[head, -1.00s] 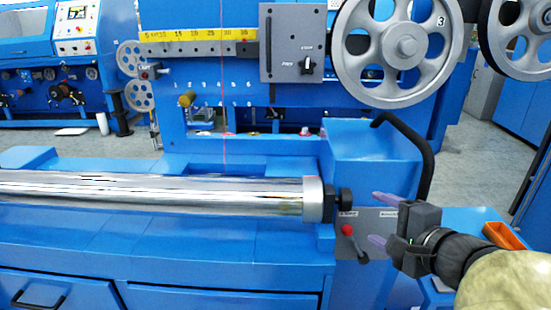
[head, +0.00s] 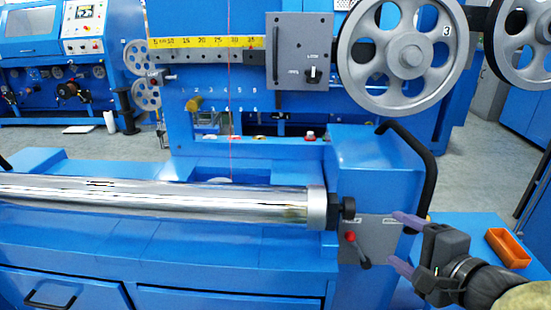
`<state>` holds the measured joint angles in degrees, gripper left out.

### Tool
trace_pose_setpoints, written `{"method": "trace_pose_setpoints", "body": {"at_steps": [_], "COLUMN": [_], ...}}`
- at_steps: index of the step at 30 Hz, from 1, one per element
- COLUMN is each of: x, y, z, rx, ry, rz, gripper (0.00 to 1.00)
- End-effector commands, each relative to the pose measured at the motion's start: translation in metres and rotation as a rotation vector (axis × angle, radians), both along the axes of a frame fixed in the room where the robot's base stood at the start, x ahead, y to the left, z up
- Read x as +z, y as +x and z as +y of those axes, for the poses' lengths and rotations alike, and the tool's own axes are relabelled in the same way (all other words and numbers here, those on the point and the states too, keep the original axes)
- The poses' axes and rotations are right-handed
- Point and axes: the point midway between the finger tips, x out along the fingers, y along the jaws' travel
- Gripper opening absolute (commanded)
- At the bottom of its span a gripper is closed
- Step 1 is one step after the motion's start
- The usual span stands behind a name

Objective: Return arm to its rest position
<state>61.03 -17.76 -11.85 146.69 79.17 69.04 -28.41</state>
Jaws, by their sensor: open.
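My gripper (head: 400,244) is at the lower right in the head view, its two purple fingers spread apart with nothing between them. Its fingers point left, toward the grey panel (head: 380,236) with the red-knobbed lever (head: 352,240). The fingertips look apart from the lever, though the depth is hard to judge. My arm comes in from the lower right corner.
A shiny metal roller (head: 160,198) lies across the blue machine, ending in a black knob (head: 348,207). A black curved handle (head: 428,165) rises behind my gripper. An orange bin (head: 507,248) sits on a blue surface to the right. Large grey pulleys (head: 403,58) hang above.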

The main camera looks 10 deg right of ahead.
Motion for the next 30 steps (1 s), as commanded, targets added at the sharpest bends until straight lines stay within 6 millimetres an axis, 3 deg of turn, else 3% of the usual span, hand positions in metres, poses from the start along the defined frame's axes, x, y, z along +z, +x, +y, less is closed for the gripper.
{"method": "trace_pose_setpoints", "body": {"at_steps": [8, 18, 30], "x": [0.003, 0.056, 0.090], "y": [0.000, 0.000, 0.000], "z": [0.000, 0.000, 0.000], "rx": [0.000, 0.000, 0.000], "ry": [0.000, 0.000, 0.000], "rz": [0.000, 0.000, 0.000], "gripper": [0.69, 0.69, 0.69]}}
